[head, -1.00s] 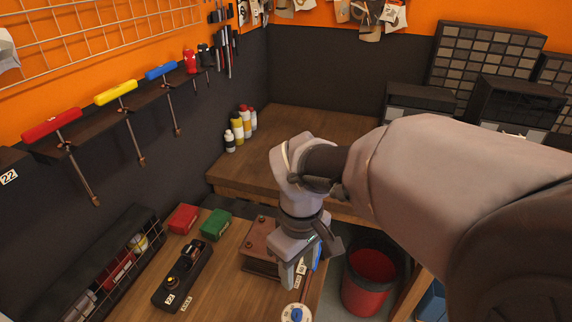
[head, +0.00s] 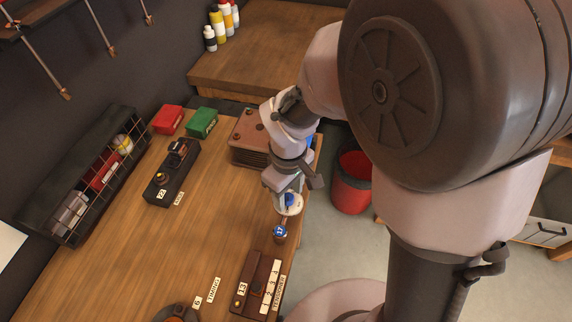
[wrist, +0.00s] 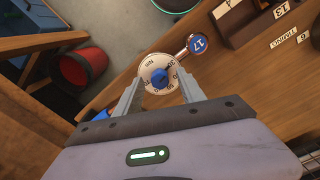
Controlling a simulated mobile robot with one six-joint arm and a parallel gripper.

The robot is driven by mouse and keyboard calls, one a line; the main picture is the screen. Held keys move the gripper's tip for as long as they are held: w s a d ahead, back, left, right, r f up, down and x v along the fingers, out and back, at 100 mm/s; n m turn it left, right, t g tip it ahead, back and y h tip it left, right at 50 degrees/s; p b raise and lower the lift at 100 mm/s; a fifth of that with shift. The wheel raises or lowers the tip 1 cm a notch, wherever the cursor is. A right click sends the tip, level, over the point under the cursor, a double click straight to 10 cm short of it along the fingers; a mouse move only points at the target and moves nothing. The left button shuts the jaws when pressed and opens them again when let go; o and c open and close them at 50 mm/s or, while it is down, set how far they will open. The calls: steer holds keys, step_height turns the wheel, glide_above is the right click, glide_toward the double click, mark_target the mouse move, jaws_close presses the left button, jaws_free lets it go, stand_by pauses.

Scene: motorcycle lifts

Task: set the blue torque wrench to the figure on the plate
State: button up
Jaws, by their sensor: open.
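A round white dial marked Nm (wrist: 147,57), with a blue knob (wrist: 157,78) at its centre, lies near the bench's edge. The dial also shows in the head view (head: 293,208), partly behind my gripper. A short metal neck joins it to a blue disc reading 17 (wrist: 198,45). A blue part (wrist: 92,112), in line with these, shows beyond my left finger; it may be the wrench's handle. My gripper (wrist: 158,76) is open, one finger on each side of the knob. I cannot tell whether they touch it. The pointer's setting is too small to read.
A brown block stamped 13 (head: 251,292) holds a white numbered strip. A black holder tagged 22 (head: 182,165), red box (head: 167,119), green box (head: 202,122) and brown block (head: 247,140) stand farther back. A red bin (head: 352,180) is beside the bench. The bench middle is clear.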

steer(key=shift+f, duration=0.2)
steer(key=shift+c, duration=0.5)
jaws_close()
